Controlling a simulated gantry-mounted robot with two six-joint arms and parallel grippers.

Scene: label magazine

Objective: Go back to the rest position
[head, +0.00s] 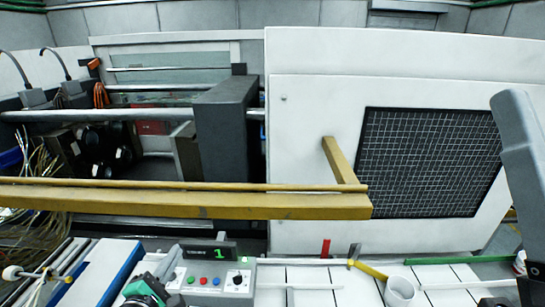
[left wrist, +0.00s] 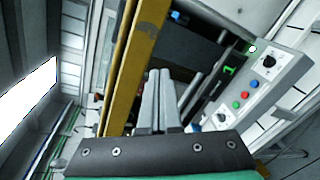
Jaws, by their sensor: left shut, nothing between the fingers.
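My left gripper (head: 175,253) is low in the head view, with its teal-green body at the bottom edge and its grey fingers pointing up and away. It is beside the left end of a grey control box (head: 208,297). In the left wrist view its two grey fingers (left wrist: 160,73) lie together with nothing between them. The control box (left wrist: 275,88) shows there on the right, with coloured buttons and a lit green digit.
A long tan beam (head: 200,205) spans the left and middle of the head view, beyond the control box. Behind it stand a dark machine block (head: 226,130) and a white cabinet with a black grille (head: 428,160). A white cup (head: 400,291) stands at the lower right.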

